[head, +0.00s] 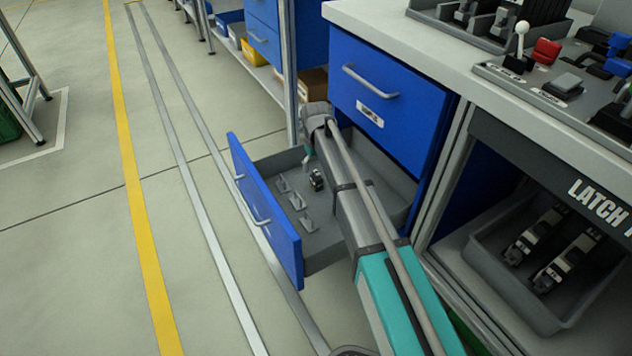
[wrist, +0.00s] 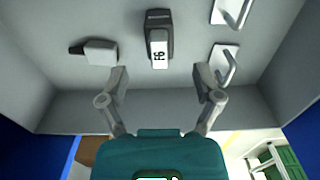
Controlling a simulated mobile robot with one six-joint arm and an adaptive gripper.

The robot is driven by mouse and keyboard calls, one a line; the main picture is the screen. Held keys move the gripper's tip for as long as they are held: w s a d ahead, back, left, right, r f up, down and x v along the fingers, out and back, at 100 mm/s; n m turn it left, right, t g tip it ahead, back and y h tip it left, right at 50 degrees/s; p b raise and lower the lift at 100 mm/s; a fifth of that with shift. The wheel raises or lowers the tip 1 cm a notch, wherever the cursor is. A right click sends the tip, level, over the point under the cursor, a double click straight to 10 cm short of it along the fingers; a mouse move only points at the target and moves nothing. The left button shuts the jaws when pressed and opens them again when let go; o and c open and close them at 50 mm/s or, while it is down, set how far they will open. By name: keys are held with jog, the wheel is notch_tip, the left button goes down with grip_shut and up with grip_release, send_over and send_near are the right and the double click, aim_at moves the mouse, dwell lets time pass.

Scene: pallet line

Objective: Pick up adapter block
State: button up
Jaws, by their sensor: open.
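A dark block with a white label (wrist: 158,38), which looks like the adapter block, lies on the floor of the open blue-fronted drawer (head: 262,215). In the head view the block (head: 317,180) is small and close to my arm. My gripper (wrist: 160,76) is open and empty above the drawer. In the wrist view its two fingertips are spread wider than the block, one to each side and slightly below it in the picture. I cannot tell the height gap. In the head view my arm hides most of the gripper.
A grey piece with a dark end (wrist: 95,50) lies left of the block in the wrist view; hooked brackets (wrist: 225,62) lie to the right. Drawer walls surround them. A closed blue drawer (head: 385,105) and the worktop (head: 450,60) overhang nearby. Open floor lies left.

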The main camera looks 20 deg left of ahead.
aim_at(317, 172)
jog(key=shift+f, duration=0.2)
jog(key=shift+s+d+f+b, duration=0.15)
jog(key=shift+f+b, duration=2.3)
jog(key=shift+b, duration=0.1)
grip_shut()
